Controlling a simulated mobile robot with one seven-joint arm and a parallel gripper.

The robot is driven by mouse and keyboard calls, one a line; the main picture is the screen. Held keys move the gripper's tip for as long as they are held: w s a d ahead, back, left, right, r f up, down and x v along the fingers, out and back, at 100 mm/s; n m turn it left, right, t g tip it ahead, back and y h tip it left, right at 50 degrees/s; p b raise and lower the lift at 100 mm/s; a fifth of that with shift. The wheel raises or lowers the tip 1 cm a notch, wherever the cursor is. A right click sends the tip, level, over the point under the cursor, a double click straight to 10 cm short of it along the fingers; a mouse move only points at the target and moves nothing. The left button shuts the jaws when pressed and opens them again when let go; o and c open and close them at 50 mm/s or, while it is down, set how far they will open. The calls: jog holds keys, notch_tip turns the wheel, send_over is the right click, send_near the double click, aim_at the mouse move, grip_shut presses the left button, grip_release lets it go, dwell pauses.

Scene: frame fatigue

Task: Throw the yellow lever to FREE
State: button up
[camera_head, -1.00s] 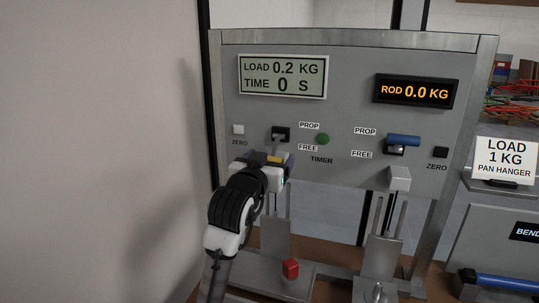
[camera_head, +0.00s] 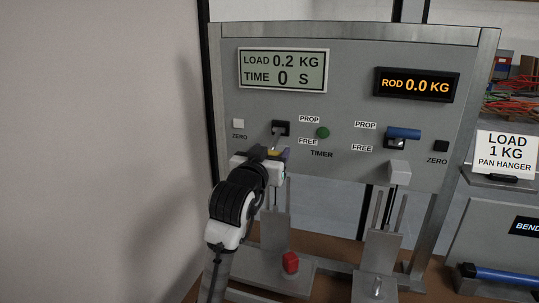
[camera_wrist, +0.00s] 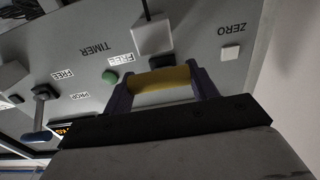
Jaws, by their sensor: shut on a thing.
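The yellow lever (camera_head: 272,152) sits on the left of the grey panel, its stem sloping down and out from a black slot. Its handle is a little below the level of the FREE label (camera_head: 308,141); the PROP label (camera_head: 309,119) is above. My gripper (camera_head: 268,155) is shut on the handle. The wrist view shows the yellow handle (camera_wrist: 160,84) between the two fingers, with most of its middle visible. In the head view my gripper hides part of the handle.
A green TIMER button (camera_head: 323,132) is right of the lever. A blue lever (camera_head: 403,133) sits further right beside its own PROP and FREE labels. A red block (camera_head: 290,262) stands below. The display (camera_head: 283,72) reads LOAD 0.2 KG, TIME 0 S.

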jog(key=shift+w+d+f+t+b, duration=0.1)
jog(key=shift+f+t+b, duration=0.3)
jog(key=shift+f+b, duration=0.55)
jog(key=shift+w+t+h+b, duration=0.2)
jog(key=shift+t+h+b, duration=0.15)
jog(key=shift+b, duration=0.85)
jog(key=shift+r+t, duration=0.15)
jog(key=shift+t, duration=0.1)
jog(key=o, duration=1.4)
jog(key=b+v, duration=0.4)
jog(key=v, duration=0.9)
jog(key=shift+s, duration=0.35)
